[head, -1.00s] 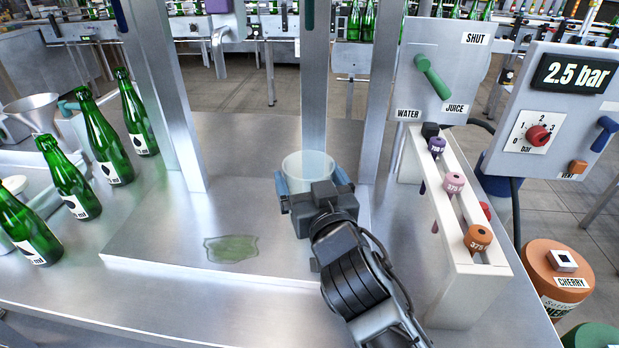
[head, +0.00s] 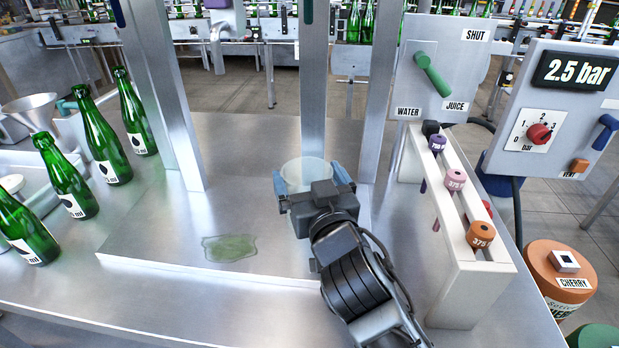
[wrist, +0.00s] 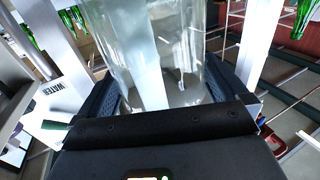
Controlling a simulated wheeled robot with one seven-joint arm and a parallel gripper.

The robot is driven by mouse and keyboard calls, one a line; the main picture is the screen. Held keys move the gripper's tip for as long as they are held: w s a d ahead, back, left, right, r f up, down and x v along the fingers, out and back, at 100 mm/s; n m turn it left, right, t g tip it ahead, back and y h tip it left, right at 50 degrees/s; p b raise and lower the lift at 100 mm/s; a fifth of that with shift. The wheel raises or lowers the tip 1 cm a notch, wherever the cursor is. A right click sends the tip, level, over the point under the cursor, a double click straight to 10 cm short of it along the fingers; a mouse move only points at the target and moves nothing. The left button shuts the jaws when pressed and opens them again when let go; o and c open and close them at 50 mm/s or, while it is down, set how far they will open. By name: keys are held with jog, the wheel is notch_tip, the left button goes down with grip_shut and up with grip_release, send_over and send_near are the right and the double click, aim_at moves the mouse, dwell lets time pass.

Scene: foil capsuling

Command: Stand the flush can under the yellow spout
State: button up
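The flush can is a clear, pale, open-topped cylinder (head: 304,172) at the middle of the steel worktop, in front of a steel post. My gripper (head: 314,186) is around it, one blue finger on each side, and looks closed on it. In the wrist view the clear can (wrist: 160,60) stands between my dark fingers (wrist: 165,95). Its lower part is hidden by my gripper in the head view, and I cannot tell whether its base touches the plate. No yellow spout shows; a grey spout with a purple top (head: 218,35) is at the upper left.
Steel posts (head: 314,90) stand behind and left of the can. A greenish puddle (head: 230,248) lies on the raised plate (head: 150,240). Green bottles (head: 95,140) line the left. A white rack (head: 455,240) and a valve box (head: 438,70) stand right.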

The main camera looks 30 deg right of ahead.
jog(key=shift+f+p, duration=0.25)
jog(key=shift+p, duration=0.35)
jog(key=shift+s+a+f, duration=0.1)
jog(key=shift+s, duration=0.25)
jog(key=s+a+r+b, duration=0.1)
jog(key=s+a+b, duration=0.1)
jog(key=s, duration=0.9)
jog(key=shift+b, duration=0.55)
